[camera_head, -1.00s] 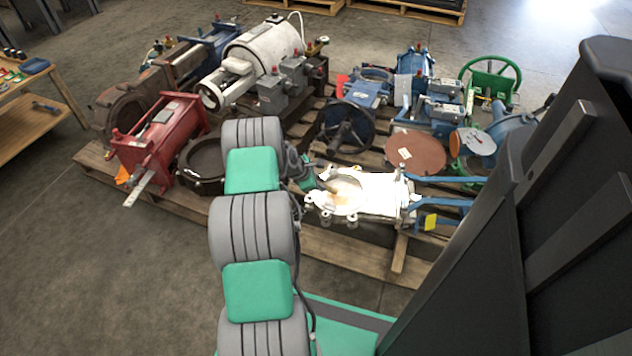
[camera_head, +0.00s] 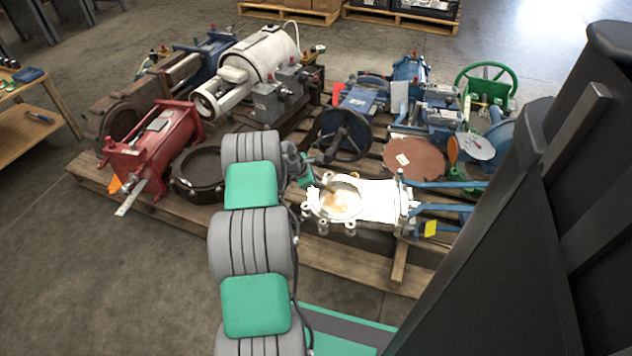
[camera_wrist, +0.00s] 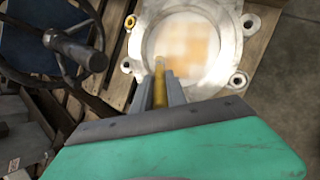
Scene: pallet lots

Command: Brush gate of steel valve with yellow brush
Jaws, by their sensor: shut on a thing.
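The steel valve (camera_head: 378,203) lies flat on the front of the pallet, bright silver, with a round ring at its left end. The gate inside the ring (camera_head: 343,201) shows orange-brown patches on pale metal; it also shows in the wrist view (camera_wrist: 187,45). My gripper (camera_wrist: 160,92) is shut on the yellow brush (camera_wrist: 159,88), a narrow yellow piece between the two fingers. The brush's tip lies over the near-left part of the ring in the wrist view. I cannot tell whether it touches the gate.
A black handwheel (camera_head: 342,134) stands just behind the valve. A brown disc (camera_head: 413,160) lies behind its right end, and blue bars (camera_head: 445,208) extend on the right. A dark round flange (camera_head: 196,172) and a red valve (camera_head: 157,140) are to the left.

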